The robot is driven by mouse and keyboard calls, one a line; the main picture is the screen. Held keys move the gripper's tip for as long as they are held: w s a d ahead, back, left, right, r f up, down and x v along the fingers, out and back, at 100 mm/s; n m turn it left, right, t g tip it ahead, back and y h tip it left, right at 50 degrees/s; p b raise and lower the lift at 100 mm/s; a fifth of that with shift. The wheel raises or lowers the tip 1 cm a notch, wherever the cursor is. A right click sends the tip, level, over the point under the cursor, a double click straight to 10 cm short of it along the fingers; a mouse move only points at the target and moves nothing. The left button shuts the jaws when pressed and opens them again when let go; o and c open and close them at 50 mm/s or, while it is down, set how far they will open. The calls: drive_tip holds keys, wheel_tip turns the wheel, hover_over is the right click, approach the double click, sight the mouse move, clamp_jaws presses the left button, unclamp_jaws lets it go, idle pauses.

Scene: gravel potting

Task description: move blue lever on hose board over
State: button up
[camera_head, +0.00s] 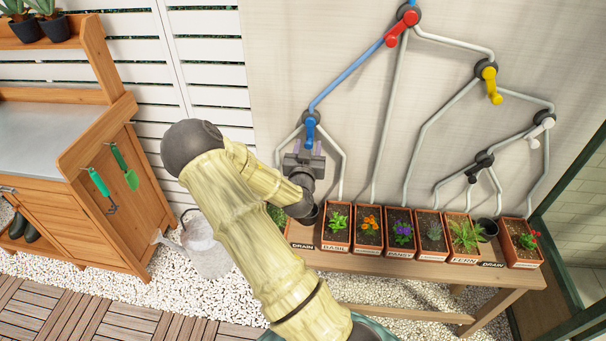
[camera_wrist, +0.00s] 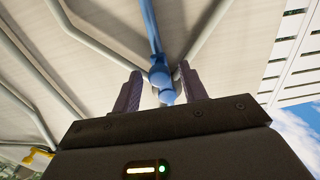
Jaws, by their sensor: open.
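The blue lever (camera_head: 310,131) is on a round dark valve on the pale wall, at the lower end of a blue pipe. In the head view it hangs almost straight down. In the wrist view the blue lever (camera_wrist: 166,92) shows between the two fingertips. My gripper (camera_head: 304,152) is just below the valve, with its fingers pointing up at the lever. My gripper (camera_wrist: 156,88) is open, one finger on each side of the lever. I cannot tell whether either finger touches it.
A red lever (camera_head: 402,27), a yellow lever (camera_head: 491,86), a white lever (camera_head: 541,131) and a black lever (camera_head: 478,169) sit on other valves to the right. Potted plants stand on a wooden bench (camera_head: 420,270) below. A wooden potting cabinet (camera_head: 120,220) stands left.

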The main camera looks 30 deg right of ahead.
drive_tip(key=p+v, duration=0.2)
drive_tip(key=v, duration=0.8)
drive_tip(key=shift+r, duration=0.3)
drive_tip(key=shift+f+p+v, duration=0.15)
drive_tip(key=shift+p+v, duration=1.25)
drive_tip(key=shift+p, duration=0.6)
drive_tip(key=shift+f+p+v, duration=0.2)
drive_tip(key=shift+p+v, duration=1.2)
drive_tip(key=shift+p, duration=0.55)
drive_tip(key=shift+w+g, duration=0.1)
drive_tip(key=shift+g, duration=0.2)
